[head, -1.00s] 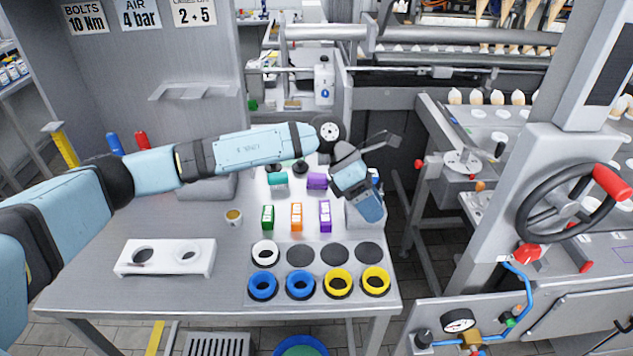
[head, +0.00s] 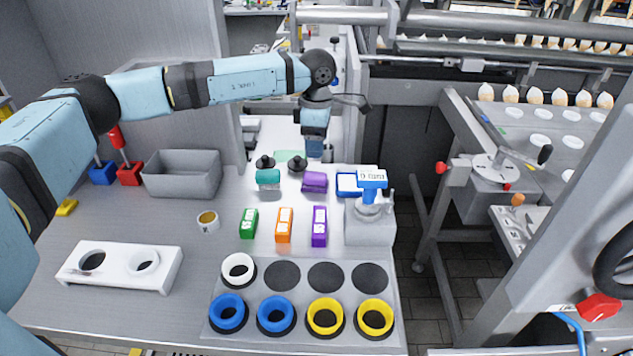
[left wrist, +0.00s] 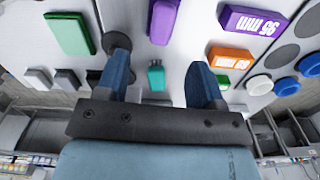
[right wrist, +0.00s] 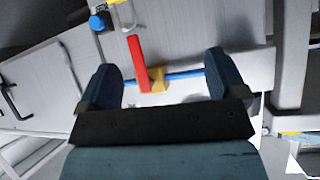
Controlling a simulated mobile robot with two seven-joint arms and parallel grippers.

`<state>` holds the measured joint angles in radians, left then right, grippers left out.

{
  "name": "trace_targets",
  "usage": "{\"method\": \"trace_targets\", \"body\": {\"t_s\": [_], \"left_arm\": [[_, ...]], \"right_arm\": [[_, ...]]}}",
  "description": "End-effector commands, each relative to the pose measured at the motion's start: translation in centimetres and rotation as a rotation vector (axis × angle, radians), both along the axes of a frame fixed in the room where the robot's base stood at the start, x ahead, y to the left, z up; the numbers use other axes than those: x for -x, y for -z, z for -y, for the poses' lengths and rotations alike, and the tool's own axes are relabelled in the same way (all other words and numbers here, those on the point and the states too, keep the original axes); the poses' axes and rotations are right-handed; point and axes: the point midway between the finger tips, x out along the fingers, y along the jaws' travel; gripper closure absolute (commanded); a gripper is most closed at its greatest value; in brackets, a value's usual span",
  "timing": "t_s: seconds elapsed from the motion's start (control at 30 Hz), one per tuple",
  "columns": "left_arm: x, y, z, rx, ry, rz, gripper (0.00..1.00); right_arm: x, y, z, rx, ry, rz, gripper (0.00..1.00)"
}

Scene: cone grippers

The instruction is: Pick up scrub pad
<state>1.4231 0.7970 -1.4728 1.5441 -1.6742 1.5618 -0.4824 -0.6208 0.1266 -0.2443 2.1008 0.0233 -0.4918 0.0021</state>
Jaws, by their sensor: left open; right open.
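The scrub pad, a flat green rectangle (head: 290,156), lies at the back of the table behind two black knobs. A flat green block, probably the same pad, shows at the upper left of the left wrist view (left wrist: 70,33). My left gripper (head: 318,154) points down just to the right of the pad in the head view, open and empty. In the left wrist view its fingers (left wrist: 160,70) are apart, with the pad outside them. My right gripper (right wrist: 163,65) is open and empty in its wrist view, near a red handle (right wrist: 137,63); it is outside the head view.
Green (head: 249,223), orange (head: 284,225) and purple (head: 319,226) boxes stand nearer. A grey bin (head: 181,174) is at left.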

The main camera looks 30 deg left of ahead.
Motion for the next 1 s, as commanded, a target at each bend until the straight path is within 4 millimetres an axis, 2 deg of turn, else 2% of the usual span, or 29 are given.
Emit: {"method": "trace_targets", "body": {"t_s": [0.1, 0.47, 0.7, 0.97, 1.0], "left_arm": [[0.0, 2.2, 0.0, 0.0, 0.0, -0.002, 0.38], [0.2, 4.9, -0.1, 0.0, 0.001, -0.001, 0.38], [0.5, 8.4, -0.2, 0.001, 0.0, -0.001, 0.38], [0.5, 9.0, -0.2, 0.002, 0.0, 0.002, 0.38], [0.5, 9.0, -0.2, 0.002, 0.0, 0.001, 0.43]], "right_arm": [[-0.1, 0.0, 0.0, 0.001, -0.001, 0.003, 0.09], [-0.6, -0.2, 0.0, 0.002, 0.0, 0.014, 0.09], [-0.6, -0.1, 0.0, 0.001, 0.0, 0.015, 0.09], [-0.6, -0.2, 0.0, 0.002, -0.001, 0.015, 0.09], [-0.6, -0.2, 0.0, 0.002, -0.001, 0.016, 0.09]]}}
